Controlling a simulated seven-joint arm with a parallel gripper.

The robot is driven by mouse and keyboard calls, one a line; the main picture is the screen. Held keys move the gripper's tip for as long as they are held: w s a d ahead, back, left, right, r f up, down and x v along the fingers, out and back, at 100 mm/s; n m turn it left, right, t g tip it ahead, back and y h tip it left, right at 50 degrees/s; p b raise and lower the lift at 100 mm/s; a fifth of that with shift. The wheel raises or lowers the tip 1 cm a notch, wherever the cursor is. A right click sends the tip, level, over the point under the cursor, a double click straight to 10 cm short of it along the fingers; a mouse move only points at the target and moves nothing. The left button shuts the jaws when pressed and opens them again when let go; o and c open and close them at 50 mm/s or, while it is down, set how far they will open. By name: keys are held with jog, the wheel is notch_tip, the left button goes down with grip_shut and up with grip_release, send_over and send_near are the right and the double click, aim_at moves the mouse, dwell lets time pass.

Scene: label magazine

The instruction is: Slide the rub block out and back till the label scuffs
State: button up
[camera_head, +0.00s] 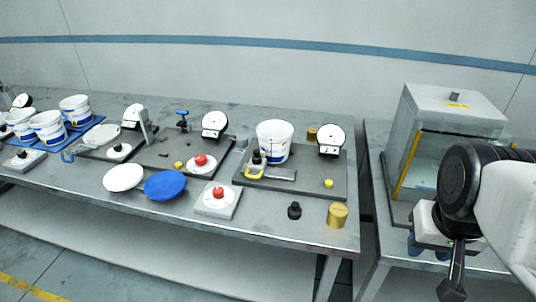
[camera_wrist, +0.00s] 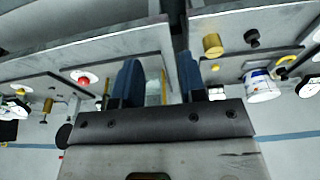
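A white tub (camera_head: 275,142) with a blue printed label stands on the right-hand dark plate. At its near left side is a small black-topped piece (camera_head: 257,158) with a yellow handle (camera_head: 255,174) and a grey bar (camera_head: 281,174). I take this piece for the rub block; whether it touches the label I cannot tell. My gripper (camera_head: 427,249) hangs at the far right, by the glass tank, well away from the tub. In the wrist view its blue fingers (camera_wrist: 158,82) stand apart with nothing held between them. The tub (camera_wrist: 262,87) and yellow handle (camera_wrist: 287,62) also show there.
A brass cylinder (camera_head: 338,215) and black knob (camera_head: 294,210) stand at the table's front edge. A dial gauge (camera_head: 331,139) stands right of the tub. A red-knobbed block (camera_head: 217,200) and blue disc (camera_head: 165,185) lie left. A lidded glass tank (camera_head: 432,160) stands beside my arm.

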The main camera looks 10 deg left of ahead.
jog(key=n, duration=1.8)
send_over(253, 176)
jog(key=s, duration=0.2)
jog(key=s+x, duration=0.2)
jog(key=x, duration=0.7)
jog(key=shift+w+a+f, duration=0.1)
jog(key=shift+w+f, duration=0.1)
jog(key=shift+f, duration=0.15)
jog(key=shift+x, duration=3.8)
